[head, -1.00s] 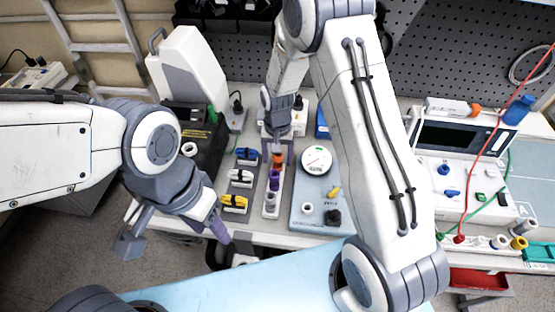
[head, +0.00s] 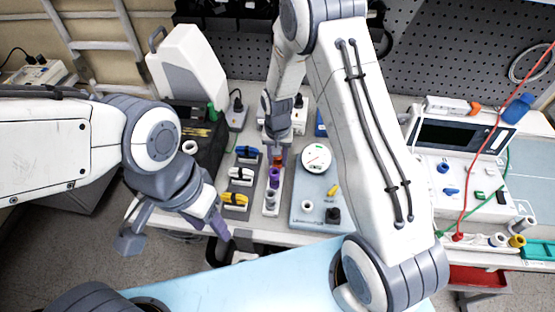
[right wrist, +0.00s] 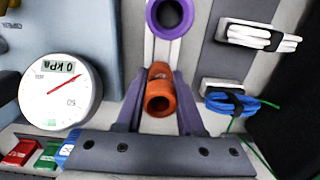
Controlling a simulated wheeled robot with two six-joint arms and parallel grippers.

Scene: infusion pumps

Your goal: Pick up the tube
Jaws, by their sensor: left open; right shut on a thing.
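An orange tube (right wrist: 158,92) stands in a narrow pale rack (head: 271,208), behind a purple tube (right wrist: 168,14) and a grey one (head: 270,197). My right gripper (right wrist: 158,112) is shut on the orange tube, with one finger on each side. In the head view the orange tube (head: 278,161) shows just below my right gripper (head: 277,152), partly covered by it. Its lower end is hidden, and I cannot tell whether it is lifted. My left gripper (head: 175,238) is open and empty over the front left table edge.
Left of the rack lie blue, white and yellow coiled tubes (head: 235,199) on holders. Right of it is a grey box with a round gauge (head: 316,157). A monitor (head: 460,140) with red and green cables stands at the right. My right arm crosses above the table.

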